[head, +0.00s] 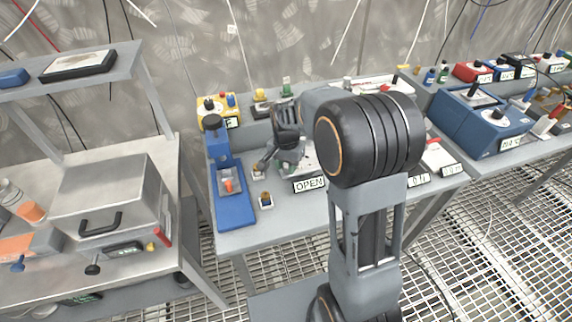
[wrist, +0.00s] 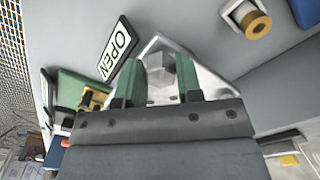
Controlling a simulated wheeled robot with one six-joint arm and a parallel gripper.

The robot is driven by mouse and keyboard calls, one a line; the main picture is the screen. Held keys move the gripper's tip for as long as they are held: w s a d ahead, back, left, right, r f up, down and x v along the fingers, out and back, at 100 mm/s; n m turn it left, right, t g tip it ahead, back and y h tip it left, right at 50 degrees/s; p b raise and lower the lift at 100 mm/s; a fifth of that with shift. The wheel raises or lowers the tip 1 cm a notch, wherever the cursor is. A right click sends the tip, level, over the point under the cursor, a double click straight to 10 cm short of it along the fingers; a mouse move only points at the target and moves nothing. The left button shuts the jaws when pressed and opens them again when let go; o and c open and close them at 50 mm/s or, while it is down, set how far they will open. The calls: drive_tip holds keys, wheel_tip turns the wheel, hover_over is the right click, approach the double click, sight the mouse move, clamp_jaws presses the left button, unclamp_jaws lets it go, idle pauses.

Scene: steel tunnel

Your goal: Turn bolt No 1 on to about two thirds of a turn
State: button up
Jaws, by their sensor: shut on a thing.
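In the wrist view, my gripper (wrist: 159,75) has its two green fingers on either side of a grey block-like bolt head (wrist: 163,66), and it is shut on it. The bolt stands on a pale metal plate (wrist: 207,78) with angled edges. The fingers hide part of the bolt, and no number on it can be read. In the head view, my gripper (head: 284,166) is down at the bench beside the plate (head: 309,158). My arm hides much of that spot, and the bolt cannot be made out there.
An OPEN label (head: 310,185) lies at the bench's front edge and shows in the wrist view (wrist: 117,48). A blue device (head: 235,209) with a tall post stands left of my gripper. A yellow box (head: 217,107) is behind. Blue instruments (head: 478,125) stand at right.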

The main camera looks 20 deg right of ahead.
sight(286, 165)
drive_tip(key=o, duration=0.9)
drive_tip(key=shift+o, duration=0.2)
wheel_tip(286, 165, up, 14)
drive_tip(key=shift+p, duration=0.35)
drive_tip(key=shift+f, duration=0.1)
drive_tip(key=s+f+n+t+p, duration=0.1)
drive_tip(key=s+n, duration=0.7)
drive_tip(key=s, duration=0.9)
drive_tip(key=shift+f+n+t+p, duration=0.4)
drive_tip(key=shift+t+p, duration=0.35)
drive_tip(key=shift+t, duration=0.55)
